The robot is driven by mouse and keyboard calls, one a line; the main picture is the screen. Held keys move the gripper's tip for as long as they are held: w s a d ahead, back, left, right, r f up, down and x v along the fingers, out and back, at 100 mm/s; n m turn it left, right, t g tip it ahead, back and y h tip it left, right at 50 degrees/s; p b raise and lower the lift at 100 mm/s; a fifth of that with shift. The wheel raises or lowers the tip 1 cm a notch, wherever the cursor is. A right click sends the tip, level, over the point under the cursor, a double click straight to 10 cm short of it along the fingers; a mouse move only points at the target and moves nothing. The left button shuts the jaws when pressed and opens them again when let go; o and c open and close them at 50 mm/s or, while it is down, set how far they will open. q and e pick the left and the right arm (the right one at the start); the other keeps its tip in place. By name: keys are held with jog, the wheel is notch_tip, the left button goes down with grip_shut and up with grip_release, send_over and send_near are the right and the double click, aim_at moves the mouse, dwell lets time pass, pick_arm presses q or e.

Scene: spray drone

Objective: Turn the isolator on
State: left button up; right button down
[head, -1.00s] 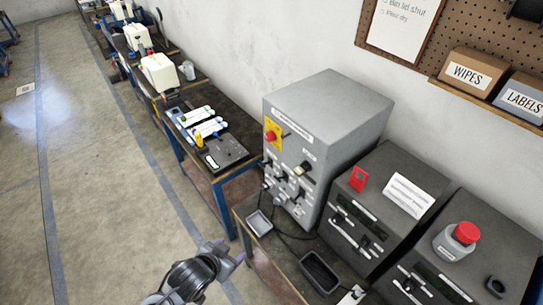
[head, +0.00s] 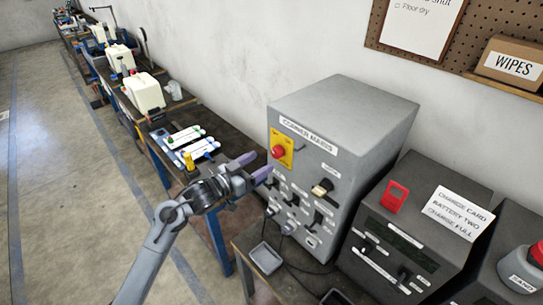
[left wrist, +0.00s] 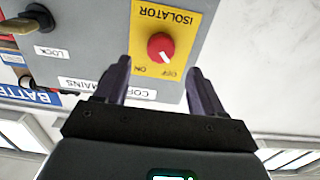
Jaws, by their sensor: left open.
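The isolator is a red round knob (head: 278,152) on a yellow plate (head: 287,140), on the front of the grey "CORNER MAINS" cabinet (head: 345,115). In the left wrist view the red knob (left wrist: 161,47) shows upside down, with "ISOLATOR", "ON" and "OFF" printed on its plate. A white mark on the knob points towards the OFF side. My left gripper (head: 255,168) is open just left of and below the knob in the head view. In the left wrist view its two fingers (left wrist: 155,85) stand either side of the knob, apart from it. My right gripper is not in view.
A lock switch (head: 322,187) and several small switches sit lower on the cabinet. A grey tray (head: 265,258) and cables lie below. Charger boxes (head: 420,225) stand at the right, and a bench (head: 225,150) runs away behind.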

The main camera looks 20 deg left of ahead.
aim_at(274, 154)
pick_arm(q)
jog(key=shift+x, duration=2.95)
jog(key=shift+c, duration=0.2)
jog(key=c, duration=1)
